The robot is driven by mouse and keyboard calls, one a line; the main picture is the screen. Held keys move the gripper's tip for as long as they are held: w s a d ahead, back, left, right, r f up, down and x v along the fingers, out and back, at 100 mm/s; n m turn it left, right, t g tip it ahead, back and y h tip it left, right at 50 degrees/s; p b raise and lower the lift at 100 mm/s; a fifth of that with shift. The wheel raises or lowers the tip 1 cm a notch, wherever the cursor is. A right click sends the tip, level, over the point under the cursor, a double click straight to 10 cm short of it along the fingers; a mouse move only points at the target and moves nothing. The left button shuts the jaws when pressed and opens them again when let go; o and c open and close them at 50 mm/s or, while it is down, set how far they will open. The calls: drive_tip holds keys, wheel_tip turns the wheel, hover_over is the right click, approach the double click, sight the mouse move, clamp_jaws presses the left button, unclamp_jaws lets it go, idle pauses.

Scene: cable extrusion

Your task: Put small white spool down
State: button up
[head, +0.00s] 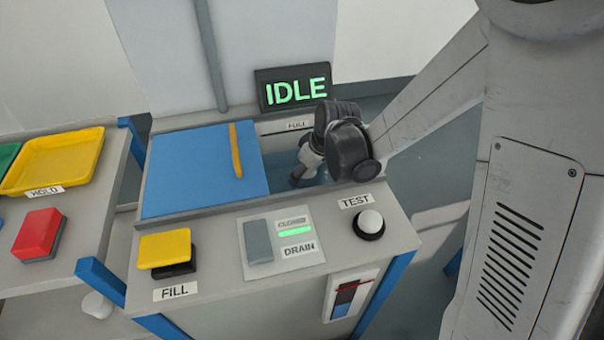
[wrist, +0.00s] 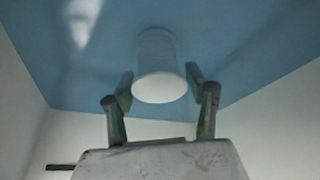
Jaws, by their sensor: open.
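A small white spool (wrist: 160,72) is in the middle of the wrist view, against a blue surface, with its round pale end facing the camera. My gripper (wrist: 158,78) is open, with one fingertip on each side of the spool and a visible gap at both sides. In the head view my gripper (head: 306,168) reaches down into the opening of the tank, right of the blue cover (head: 195,175). The spool there is hidden by my wrist and the tank edge. Whether it rests fully on the blue surface is hard to tell.
Pale tank walls (wrist: 278,110) close in around the gripper. A yellow FILL button (head: 165,248), a DRAIN switch (head: 259,242) and a white TEST button (head: 370,220) line the front. A sign (head: 294,88) reads IDLE. Another white cylinder (head: 97,304) sits on the lower left shelf.

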drive_tip(key=p+v, duration=0.2)
drive_tip(key=v, duration=0.8)
drive_tip(key=shift+r+p, duration=0.2)
drive_tip(key=shift+p, duration=0.2)
drive_tip(key=s+d+r+m+t+h, duration=0.1)
drive_tip(key=s+d+r+m, duration=0.3)
drive_tip(key=s, duration=0.5)
drive_tip(key=s+d+r+m+t+h, duration=0.2)
drive_tip(key=s+d+r+m, duration=0.3)
drive_tip(key=s+d+r, duration=0.4)
drive_tip(key=shift+s+d+t, duration=0.35)
drive_tip(key=shift+s+t, duration=0.1)
drive_tip(key=shift+t, duration=0.05)
drive_tip(key=shift+r, duration=0.2)
wheel_tip(320, 180, up, 8)
drive_tip(key=p, duration=0.8)
